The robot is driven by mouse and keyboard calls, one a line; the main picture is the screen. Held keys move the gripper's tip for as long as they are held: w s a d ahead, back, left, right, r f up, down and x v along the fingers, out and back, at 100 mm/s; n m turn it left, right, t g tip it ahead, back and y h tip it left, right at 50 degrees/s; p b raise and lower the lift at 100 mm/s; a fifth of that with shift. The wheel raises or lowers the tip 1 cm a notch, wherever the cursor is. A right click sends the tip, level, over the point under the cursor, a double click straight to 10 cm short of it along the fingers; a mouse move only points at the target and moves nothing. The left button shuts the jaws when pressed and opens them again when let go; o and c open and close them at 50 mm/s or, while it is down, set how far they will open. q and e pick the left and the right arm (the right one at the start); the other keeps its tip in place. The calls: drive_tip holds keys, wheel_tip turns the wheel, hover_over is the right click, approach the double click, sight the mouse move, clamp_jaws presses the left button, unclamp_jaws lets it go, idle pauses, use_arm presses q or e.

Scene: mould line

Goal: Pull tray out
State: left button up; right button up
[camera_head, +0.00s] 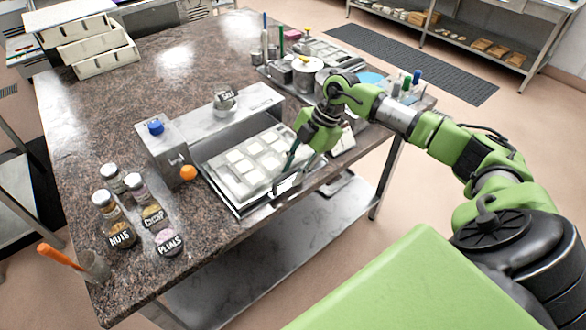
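The tray (238,205) is a flat metal tray with a white mould of several square cavities on it. It sits on the brown stone table, at the front opening of a metal machine (255,105). My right gripper (284,184) is green with dark fingers and points down at the tray's front right edge. Its fingertips overlap the tray's rim in the picture. I cannot tell whether they touch or grip it. My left gripper is not in view.
Jars labelled NUTS (120,225) and PLUMS (168,242) stand left of the tray. An orange ball-like knob (188,172) is close to the tray's left corner. Pots and tools crowd the table's far right. The floor before the table is clear.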

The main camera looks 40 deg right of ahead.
drive_tip(key=shift+w+r, duration=0.1)
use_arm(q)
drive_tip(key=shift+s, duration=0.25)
use_arm(e)
drive_tip(key=v, duration=1.2)
